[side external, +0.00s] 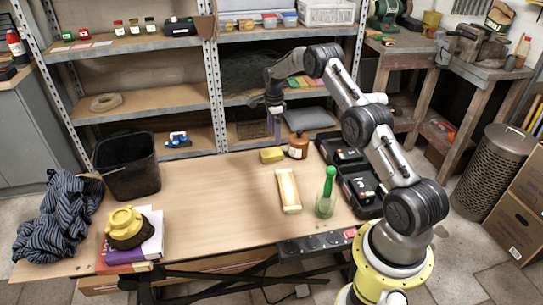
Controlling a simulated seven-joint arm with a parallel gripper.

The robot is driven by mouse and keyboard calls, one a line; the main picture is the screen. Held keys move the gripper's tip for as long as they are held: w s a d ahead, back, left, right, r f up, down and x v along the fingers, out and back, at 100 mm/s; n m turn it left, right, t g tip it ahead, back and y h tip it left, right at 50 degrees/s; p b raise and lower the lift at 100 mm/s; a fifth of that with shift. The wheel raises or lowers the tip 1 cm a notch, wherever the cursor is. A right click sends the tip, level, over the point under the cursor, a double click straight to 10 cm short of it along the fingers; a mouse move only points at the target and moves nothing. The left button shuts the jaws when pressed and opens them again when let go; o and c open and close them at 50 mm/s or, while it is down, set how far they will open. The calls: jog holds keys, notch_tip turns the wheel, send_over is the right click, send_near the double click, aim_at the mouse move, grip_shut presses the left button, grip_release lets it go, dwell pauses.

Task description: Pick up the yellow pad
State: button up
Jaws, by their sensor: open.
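The yellow pad (271,155), a small block-like piece, lies on the far part of the wooden table, just left of a brown bottle. My gripper (274,132) points down above the pad, apart from it. It is open, with nothing seen between its fingers. The fingers look small and dark here, so the exact gap above the pad is hard to tell.
The brown bottle (298,146) stands close to the pad's right. A pale wooden block (288,190), a green bottle (327,193) and a black case (362,186) are nearer right. A black bin (128,168) stands left. The table's middle (215,195) is clear.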

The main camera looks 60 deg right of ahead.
aim_at(273, 152)
jog(key=shift+a+f, duration=0.15)
jog(key=shift+f, duration=1.7)
jog(key=shift+a+f, duration=0.15)
jog(key=shift+f, duration=1.7)
jog(key=shift+s, duration=0.1)
jog(key=c, duration=1.3)
jog(key=shift+o, duration=0.2)
jog(key=shift+r, duration=0.1)
jog(key=shift+r, duration=0.55)
jog(key=s+a+r, duration=0.7)
jog(key=s+r, duration=0.4)
jog(key=s, duration=0.1)
jog(key=shift+a+r, duration=0.2)
jog(key=shift+r, duration=0.15)
